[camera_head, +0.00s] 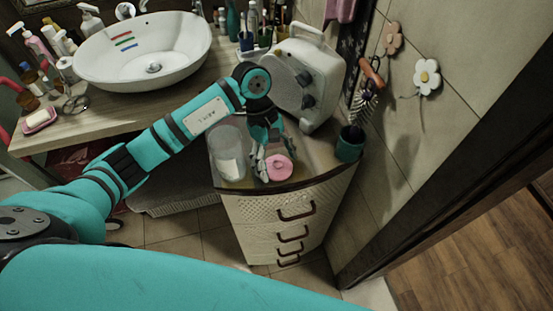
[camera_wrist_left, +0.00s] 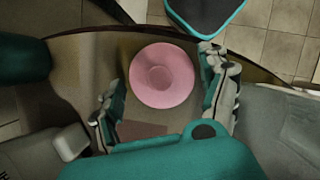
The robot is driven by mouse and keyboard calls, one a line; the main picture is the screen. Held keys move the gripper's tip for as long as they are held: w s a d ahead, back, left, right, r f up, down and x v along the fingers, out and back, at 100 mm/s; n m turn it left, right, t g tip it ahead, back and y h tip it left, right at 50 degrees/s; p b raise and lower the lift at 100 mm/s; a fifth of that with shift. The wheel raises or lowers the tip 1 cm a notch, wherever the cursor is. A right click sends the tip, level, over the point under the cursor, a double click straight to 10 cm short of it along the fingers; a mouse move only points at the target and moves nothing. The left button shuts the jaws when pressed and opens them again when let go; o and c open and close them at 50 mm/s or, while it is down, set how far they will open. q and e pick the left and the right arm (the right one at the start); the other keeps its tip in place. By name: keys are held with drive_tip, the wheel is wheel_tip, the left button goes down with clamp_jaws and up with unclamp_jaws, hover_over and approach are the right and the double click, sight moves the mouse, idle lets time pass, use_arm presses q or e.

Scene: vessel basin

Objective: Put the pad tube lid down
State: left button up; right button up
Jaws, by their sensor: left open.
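The pad tube lid is a round pink disc (camera_head: 279,167) lying on the top of the drawer cabinet (camera_head: 305,178), near its front edge. My left gripper (camera_head: 272,168) is over the cabinet, pointing down, just beside and partly in front of the lid. In the left wrist view the pink lid (camera_wrist_left: 162,75) lies flat, ahead of and between the two spread fingers (camera_wrist_left: 165,105). The fingers do not appear to touch it. My right gripper is not in view.
A white appliance with a handle (camera_head: 305,75) stands close behind my gripper. A green cup (camera_head: 350,144) stands at the cabinet's right side by the tiled wall. The washbasin (camera_head: 145,50) and toiletries fill the counter at the left.

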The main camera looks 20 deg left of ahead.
sight(271, 159)
use_arm(q)
drive_tip(key=shift+r+p, duration=0.7)
drive_tip(key=shift+p, duration=0.15)
drive_tip(key=shift+w+a+r, duration=0.15)
drive_tip(key=shift+w+r, duration=0.05)
drive_tip(key=b+v, duration=0.3)
drive_tip(key=v, duration=0.2)
drive_tip(key=shift+a+r, duration=0.1)
drive_tip(key=shift+r, duration=0.1)
drive_tip(key=shift+a+r, duration=0.15)
drive_tip(key=shift+r, duration=0.55)
drive_tip(key=shift+f, duration=0.1)
